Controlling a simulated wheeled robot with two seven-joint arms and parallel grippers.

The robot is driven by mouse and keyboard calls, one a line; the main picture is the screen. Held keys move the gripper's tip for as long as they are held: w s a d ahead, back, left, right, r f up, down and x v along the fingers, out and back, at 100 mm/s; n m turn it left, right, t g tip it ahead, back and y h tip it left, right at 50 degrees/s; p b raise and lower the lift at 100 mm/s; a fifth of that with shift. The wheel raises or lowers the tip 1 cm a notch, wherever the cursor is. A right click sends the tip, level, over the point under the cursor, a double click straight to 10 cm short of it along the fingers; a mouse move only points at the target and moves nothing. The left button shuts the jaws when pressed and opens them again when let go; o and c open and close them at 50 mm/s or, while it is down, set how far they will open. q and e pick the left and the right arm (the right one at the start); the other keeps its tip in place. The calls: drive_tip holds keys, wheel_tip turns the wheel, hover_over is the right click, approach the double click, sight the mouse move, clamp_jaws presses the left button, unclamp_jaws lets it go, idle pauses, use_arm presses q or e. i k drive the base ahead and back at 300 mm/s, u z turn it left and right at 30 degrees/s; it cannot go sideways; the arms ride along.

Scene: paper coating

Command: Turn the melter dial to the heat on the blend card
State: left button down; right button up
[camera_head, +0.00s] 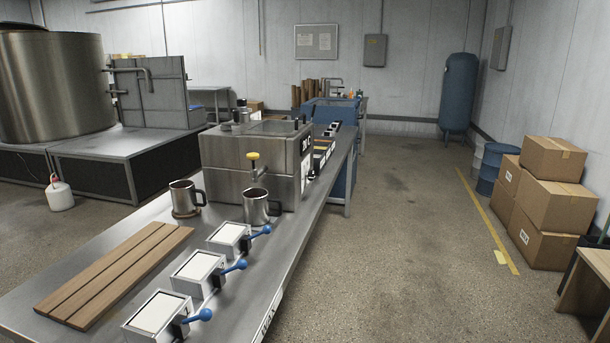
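A steel box-shaped unit with a yellow-handled tap, apparently the melter (225,157), stands on the long steel bench (290,240). Its right side carries a dark panel (307,145) with pale lettering, seen at a steep angle. I cannot make out a dial or its setting there. No blend card can be told for sure, and no heat value is readable. Neither of my grippers is in view.
Two steel mugs, one left (182,197) and one right (256,206), stand before the melter. Three small boxes with white tops and blue-knobbed levers (198,270) line the bench beside a slatted wooden board (115,273). Cartons (560,200) stand right; the floor (400,230) between is clear.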

sight(311, 175)
drive_tip(key=z, duration=0.55)
drive_tip(key=k, duration=0.65)
drive_tip(key=z, duration=0.85)
drive_tip(key=i, duration=2)
drive_tip(key=u, duration=0.3)
drive_tip(key=i, duration=2.1)
drive_tip(key=u, duration=2)
drive_tip(key=i, duration=0.8)
drive_tip(key=z, duration=0.8)
drive_tip(key=k, duration=1.05)
